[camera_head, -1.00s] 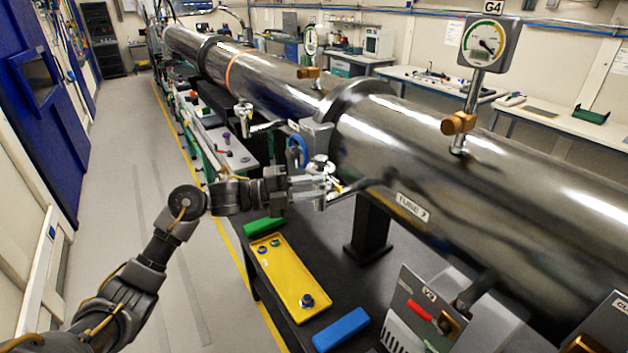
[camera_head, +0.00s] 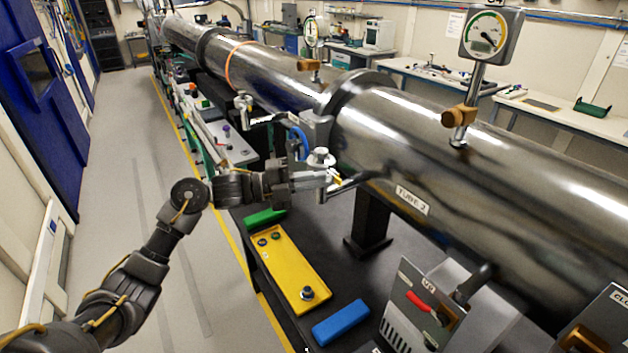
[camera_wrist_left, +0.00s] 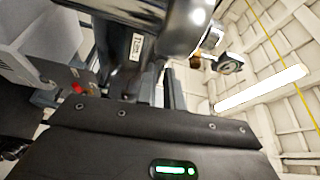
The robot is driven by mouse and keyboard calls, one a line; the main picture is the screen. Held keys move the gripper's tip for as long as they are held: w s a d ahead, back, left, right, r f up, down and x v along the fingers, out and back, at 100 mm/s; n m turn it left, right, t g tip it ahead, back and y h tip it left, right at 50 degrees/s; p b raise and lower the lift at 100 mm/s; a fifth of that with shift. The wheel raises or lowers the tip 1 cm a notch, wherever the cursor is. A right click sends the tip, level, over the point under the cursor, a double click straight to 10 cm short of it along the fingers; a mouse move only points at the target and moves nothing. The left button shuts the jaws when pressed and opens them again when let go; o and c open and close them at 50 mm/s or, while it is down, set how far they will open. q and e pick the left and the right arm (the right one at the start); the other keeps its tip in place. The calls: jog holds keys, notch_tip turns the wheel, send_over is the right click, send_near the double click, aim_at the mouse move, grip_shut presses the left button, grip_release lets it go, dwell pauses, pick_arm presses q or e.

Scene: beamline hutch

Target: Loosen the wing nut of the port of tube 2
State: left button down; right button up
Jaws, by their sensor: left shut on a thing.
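Tube 2 is the big shiny steel tube with the label "TUBE 2" (camera_head: 412,201); its label also shows in the wrist view (camera_wrist_left: 137,47). Its port (camera_head: 320,157) is a small metal fitting on the near side by the flange. My left gripper (camera_head: 332,179) reaches in from the left, right at the port, with its fingers shut. The wing nut is largely hidden between the fingers, and its shape cannot be made out. In the wrist view the two fingers (camera_wrist_left: 170,88) stand close together below the tube. My right gripper is not in view.
Below the tube, a dark bench holds a yellow tray (camera_head: 287,268), a green block (camera_head: 264,219) and a blue block (camera_head: 340,322). A valve box with a red handle (camera_head: 420,303) stands at lower right. A gauge (camera_head: 490,36) rises above the tube. The floor at left is clear.

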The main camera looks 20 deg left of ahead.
pick_arm(q)
jog(key=shift+f, duration=0.1)
jog(key=shift+f+n+h+b, duration=0.15)
jog(key=shift+n+h+b, duration=0.3)
jog(key=shift+n, duration=0.55)
jog(key=shift+s+d+f+n+t+y+p, duration=0.1)
jog(key=shift+n+t+y+p, duration=0.2)
jog(key=shift+n+t+p, duration=1.65)
jog(key=shift+s+d+r+n+t+y+b, duration=0.1)
jog(key=shift+n+t+y+b, duration=0.4)
jog(key=shift+n, duration=3.35)
jog(key=shift+s+d+f+n+t+y+p, duration=0.15)
jog(key=shift+n+t+p, duration=0.45)
jog(key=shift+n+t, duration=1.6)
jog(key=shift+a+n+g, duration=0.1)
jog(key=shift+n+g, duration=0.45)
jog(key=shift+n, duration=0.35)
jog(key=c, duration=1.6)
grip_release()
jog(key=shift+c, duration=0.2)
